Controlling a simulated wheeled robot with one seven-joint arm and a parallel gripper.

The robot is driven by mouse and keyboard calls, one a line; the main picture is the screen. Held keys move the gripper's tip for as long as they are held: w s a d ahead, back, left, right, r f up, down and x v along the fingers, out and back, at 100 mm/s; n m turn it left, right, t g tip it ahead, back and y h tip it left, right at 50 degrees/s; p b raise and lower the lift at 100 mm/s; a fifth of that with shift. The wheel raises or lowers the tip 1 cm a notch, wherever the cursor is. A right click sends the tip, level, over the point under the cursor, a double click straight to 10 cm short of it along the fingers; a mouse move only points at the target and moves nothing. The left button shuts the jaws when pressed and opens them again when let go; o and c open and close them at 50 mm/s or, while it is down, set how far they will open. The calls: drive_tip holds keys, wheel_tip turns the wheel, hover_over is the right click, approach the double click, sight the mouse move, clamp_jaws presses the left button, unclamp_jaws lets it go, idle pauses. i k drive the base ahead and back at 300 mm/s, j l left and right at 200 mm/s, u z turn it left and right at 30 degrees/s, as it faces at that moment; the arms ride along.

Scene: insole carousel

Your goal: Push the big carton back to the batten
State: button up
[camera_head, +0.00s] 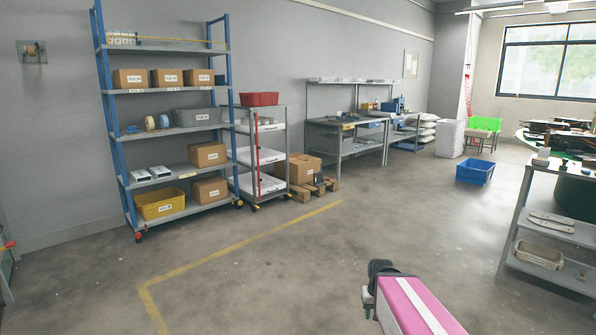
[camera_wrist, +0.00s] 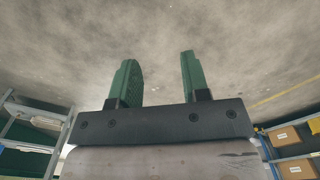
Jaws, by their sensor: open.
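Several brown cartons are in the head view, and I cannot tell for sure which is the big carton. One large carton (camera_head: 303,169) stands on a wooden pallet by the wall. Two others sit on the blue-framed shelf: an upper carton (camera_head: 208,154) and a lower carton (camera_head: 209,190). I cannot make out the batten. My gripper (camera_wrist: 157,80) is open and empty in the wrist view, with its two green fingers apart over bare floor. It is well away from the cartons.
A blue-framed shelf (camera_head: 112,130) holds bins and small boxes. A grey trolley (camera_head: 283,140) with a red bin stands beside it. A workbench (camera_head: 345,124) is farther back. A blue crate (camera_head: 475,172) is on the floor. A grey rack (camera_head: 512,235) is at right. The middle floor is clear.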

sight(300, 173)
drive_tip(key=u, duration=0.15)
drive_tip(key=i, duration=5)
drive_tip(key=i+j+z, duration=0.15)
drive_tip(key=i, duration=1)
drive_tip(key=i+j+z, duration=0.15)
drive_tip(key=i, duration=0.45)
